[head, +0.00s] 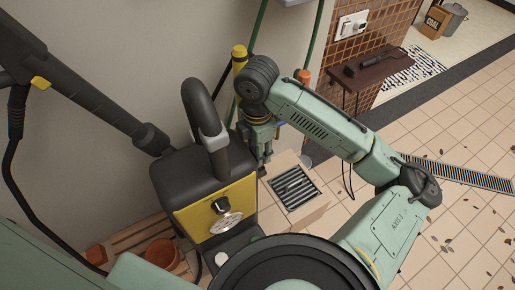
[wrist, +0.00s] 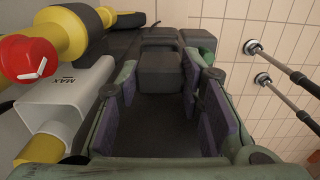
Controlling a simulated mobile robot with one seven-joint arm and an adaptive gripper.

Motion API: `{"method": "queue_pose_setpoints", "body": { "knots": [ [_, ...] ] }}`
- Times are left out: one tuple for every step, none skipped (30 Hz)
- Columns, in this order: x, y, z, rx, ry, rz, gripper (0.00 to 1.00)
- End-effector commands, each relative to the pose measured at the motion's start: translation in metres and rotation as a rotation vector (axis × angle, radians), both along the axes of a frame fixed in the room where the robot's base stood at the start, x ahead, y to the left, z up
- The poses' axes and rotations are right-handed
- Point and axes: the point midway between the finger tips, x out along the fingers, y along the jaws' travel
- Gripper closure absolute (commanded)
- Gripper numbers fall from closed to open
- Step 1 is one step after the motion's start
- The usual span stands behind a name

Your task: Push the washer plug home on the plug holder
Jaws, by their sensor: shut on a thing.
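My gripper (head: 263,152) points down behind the pressure washer (head: 190,195), beside its right edge, in the head view. In the wrist view my gripper (wrist: 160,92) has its purple-padded fingers on both sides of a dark block, which looks like the washer plug (wrist: 160,72). The fingers are shut on it. Dark stepped parts of the washer (wrist: 115,45) lie beyond the plug. I cannot make out the plug holder apart from these dark parts, nor whether the plug is seated. The washer body hides the contact in the head view.
A yellow and red fitting (wrist: 30,58) and a grey container marked MAX (wrist: 65,95) stand close on the left in the wrist view. Two poles (wrist: 285,60) are at the right. A box with a grate (head: 295,188) stands right of the washer.

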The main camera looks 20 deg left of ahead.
Motion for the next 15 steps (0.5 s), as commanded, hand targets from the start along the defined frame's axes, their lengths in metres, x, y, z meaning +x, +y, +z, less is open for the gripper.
{"method": "queue_pose_setpoints", "body": {
  "knots": [
    [0.0, 0.0, -0.002, 0.0, 0.0, 0.0, 1.0],
    [0.0, 0.0, -0.003, 0.0, 0.0, 0.0, 1.0],
    [0.0, 0.0, -0.004, 0.0, 0.0, 0.0, 1.0],
    [0.0, 0.0, -0.005, 0.0, 0.0, 0.0, 1.0],
    [0.0, 0.0, -0.006, 0.0, 0.0, 0.0, 1.0],
    [0.0, 0.0, -0.007, 0.0, 0.0, 0.0, 1.0],
    [0.0, 0.0, -0.007, 0.0, 0.0, 0.0, 1.0],
    [0.0, 0.0, -0.008, 0.0, 0.0, 0.0, 1.0],
    [0.0, 0.0, -0.009, 0.0, 0.0, 0.0, 1.0],
    [0.0, 0.0, -0.01, 0.0, 0.0, 0.0, 1.0],
    [0.0, 0.0, -0.011, 0.0, 0.0, 0.0, 1.0],
    [0.0, 0.0, -0.012, -0.001, -0.001, 0.0, 1.0],
    [0.0, 0.0, -0.012, -0.001, -0.001, 0.0, 1.0],
    [0.0, 0.0, -0.013, -0.001, -0.001, 0.0, 1.0],
    [0.0, 0.0, -0.014, -0.001, -0.001, -0.001, 1.0]
  ]
}}
